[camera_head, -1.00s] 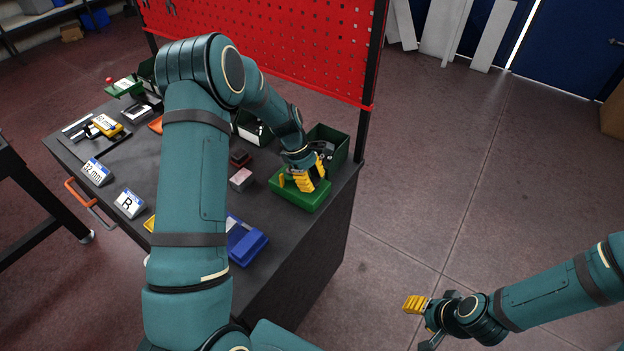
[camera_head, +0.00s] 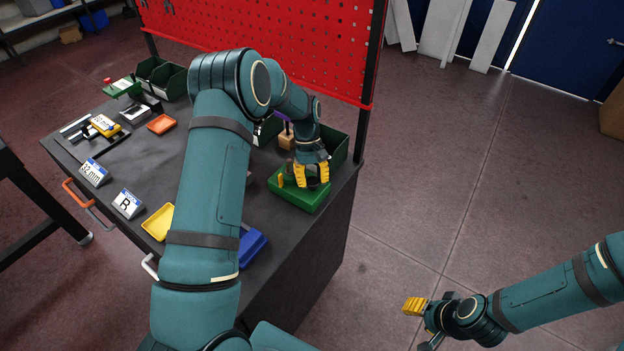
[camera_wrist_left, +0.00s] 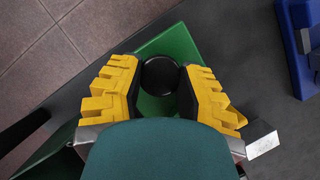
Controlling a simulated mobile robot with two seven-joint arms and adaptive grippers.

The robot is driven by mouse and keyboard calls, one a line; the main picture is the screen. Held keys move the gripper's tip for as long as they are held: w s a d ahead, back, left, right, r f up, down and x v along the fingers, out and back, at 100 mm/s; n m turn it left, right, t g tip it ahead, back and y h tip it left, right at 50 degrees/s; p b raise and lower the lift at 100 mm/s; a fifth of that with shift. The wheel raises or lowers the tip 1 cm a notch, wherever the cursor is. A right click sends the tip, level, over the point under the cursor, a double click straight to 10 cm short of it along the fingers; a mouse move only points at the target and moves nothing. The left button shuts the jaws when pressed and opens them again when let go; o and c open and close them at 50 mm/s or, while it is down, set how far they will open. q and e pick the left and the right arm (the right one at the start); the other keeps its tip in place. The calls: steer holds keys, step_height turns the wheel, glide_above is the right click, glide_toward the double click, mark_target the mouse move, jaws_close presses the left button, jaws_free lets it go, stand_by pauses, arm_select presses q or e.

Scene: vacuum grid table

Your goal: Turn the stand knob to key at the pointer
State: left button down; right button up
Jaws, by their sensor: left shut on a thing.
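The green stand (camera_head: 296,198) sits at the right front corner of the dark table. Its round black knob (camera_wrist_left: 158,76) shows in the left wrist view between the yellow fingers. My left gripper (camera_head: 311,176) points down over the stand and is shut on the knob, one finger on each side. A small yellow upright piece (camera_head: 281,180) stands on the stand left of the fingers; I cannot tell if it is the pointer. The key mark is not visible. My right gripper (camera_head: 416,306) hangs over the floor, away from the table; its opening is unclear.
A dark green bin (camera_head: 338,150) stands close behind the stand. A blue holder (camera_head: 251,246) and a yellow tray (camera_head: 158,222) lie along the front edge, partly behind my left arm. A red perforated panel (camera_head: 270,40) rises at the back.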

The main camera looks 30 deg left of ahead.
arm_select(q)
steer(key=c, duration=1.7)
jaws_free()
steer(key=shift+s+d+f+m+g, duration=0.1)
steer(key=shift+s+f+m+g, duration=0.15)
steer(key=shift+m, duration=0.25)
steer(key=shift+w, duration=0.1)
steer(key=o, duration=1.2)
steer(key=shift+r, duration=0.1)
steer(key=shift+w+r, duration=0.15)
steer(key=shift+w+r, duration=0.15)
steer(key=shift+r, duration=0.15)
steer(key=v, duration=1.1)
steer(key=shift+r, duration=0.1)
